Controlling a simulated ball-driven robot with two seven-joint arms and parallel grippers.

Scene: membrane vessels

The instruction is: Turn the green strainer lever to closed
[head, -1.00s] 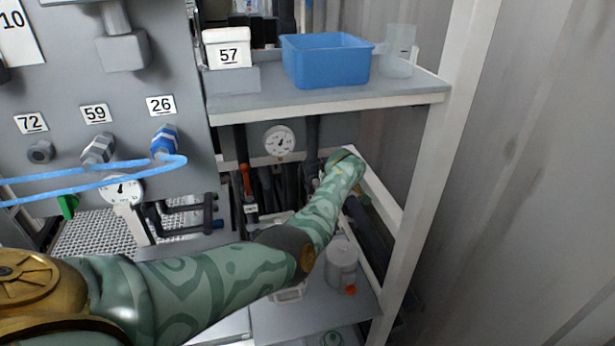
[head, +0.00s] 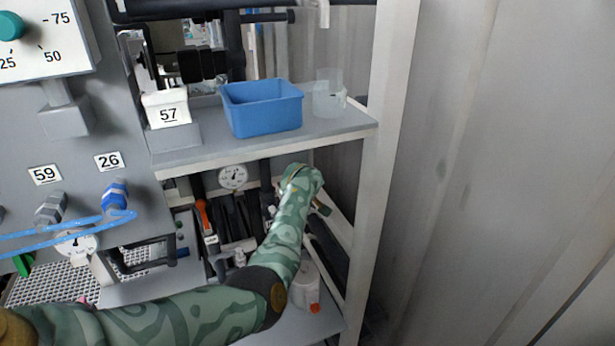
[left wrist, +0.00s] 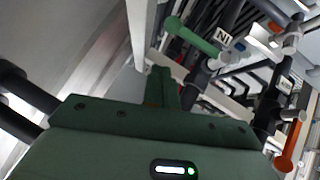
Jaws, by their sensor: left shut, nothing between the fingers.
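A green lever (left wrist: 190,38) shows at the top of the left wrist view, slanting down to the right beside a dark pipe with a white label. My left gripper (left wrist: 160,75) is shut and empty, its closed fingers below the lever's left end and apart from it in the picture. The distance in depth is hard to tell. In the head view my left arm reaches in under the shelf, and its wrist hides that lever and most of the fingers. Another green handle (head: 22,265) shows at the lower left under the grey panel. My right gripper is not in view.
An orange lever (left wrist: 290,145) is at the right of the left wrist view. Above my arm is a shelf (head: 330,128) with a blue bin (head: 262,108). A white post (head: 378,180) stands to the right. Dark pipes and a gauge (head: 233,177) are close behind.

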